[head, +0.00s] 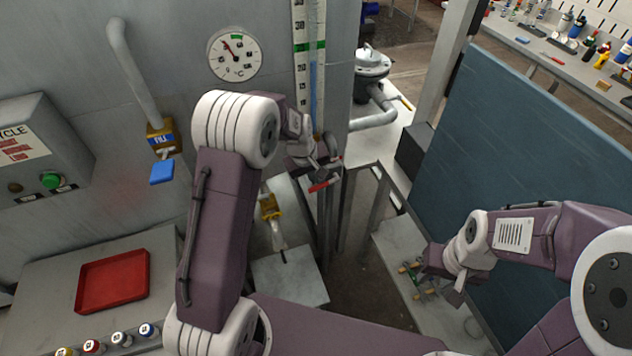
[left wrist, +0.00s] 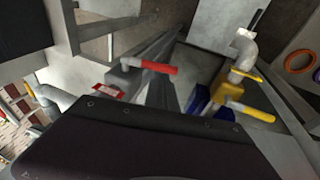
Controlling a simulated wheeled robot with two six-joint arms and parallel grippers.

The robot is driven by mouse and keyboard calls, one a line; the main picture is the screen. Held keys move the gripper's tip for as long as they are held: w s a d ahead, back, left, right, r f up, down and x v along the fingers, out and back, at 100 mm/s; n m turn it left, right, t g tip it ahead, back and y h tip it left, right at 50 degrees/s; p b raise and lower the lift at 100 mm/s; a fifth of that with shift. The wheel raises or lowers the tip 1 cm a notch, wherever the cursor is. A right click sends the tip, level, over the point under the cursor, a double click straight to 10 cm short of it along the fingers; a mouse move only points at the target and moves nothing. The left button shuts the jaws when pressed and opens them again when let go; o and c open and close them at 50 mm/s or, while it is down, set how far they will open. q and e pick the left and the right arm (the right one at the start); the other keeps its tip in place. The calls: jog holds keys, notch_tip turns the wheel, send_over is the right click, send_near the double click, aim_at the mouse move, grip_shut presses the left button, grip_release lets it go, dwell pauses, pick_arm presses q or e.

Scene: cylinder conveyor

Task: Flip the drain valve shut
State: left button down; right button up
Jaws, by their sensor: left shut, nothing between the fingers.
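A red lever (head: 325,184) shows just below my left gripper (head: 332,166) in the head view, in front of the tank wall. In the left wrist view the red lever (left wrist: 155,67) sticks out sideways from a grey valve body, with a red-and-white label (left wrist: 106,89) beside it. I cannot read the label or tell whether this is the drain valve. My left gripper is shut and empty; its fingertips are small in the head view, so contact with the lever is unclear. My right gripper (head: 418,278) is low at the right, its fingers hard to make out.
A yellow valve (head: 268,207) sits under the tank; a yellow lever (left wrist: 250,112) shows in the left wrist view. A blue fill lever (head: 162,172) hangs left. A red tray (head: 113,281) lies on the left bench. A dark panel (head: 540,130) stands at right.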

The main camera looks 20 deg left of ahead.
aim_at(318, 186)
pick_arm(q)
jog(key=x, duration=0.4)
jog(key=shift+f, duration=0.15)
notch_tip(318, 186, down, 5)
jog(key=t+h+b, duration=0.1)
jog(key=b, duration=1)
jog(key=t+h+b, duration=0.1)
jog(key=h+b, duration=0.1)
jog(key=b, duration=0.9)
jog(key=shift+s+a+n+t+h, duration=0.1)
jog(key=shift+a+n+t+h, duration=0.05)
jog(key=shift+n+t+h, duration=0.2)
jog(key=shift+w+d+f+n+t+h+b, duration=0.15)
jog(key=shift+w+d+f+t+h+b, duration=0.4)
jog(key=shift+b, duration=4.1)
jog(key=shift+w+d+f+n+t+h+b, duration=0.15)
jog(key=shift+d+f+t+h+b, duration=0.8)
jog(key=shift+b, duration=3.65)
jog(key=shift+w+d+f+n+t+h+b, duration=0.3)
jog(key=shift+t+h+b, duration=0.9)
jog(key=shift+b, duration=3.45)
jog(key=shift+a+g+h, duration=0.1)
jog(key=shift+g+h, duration=0.15)
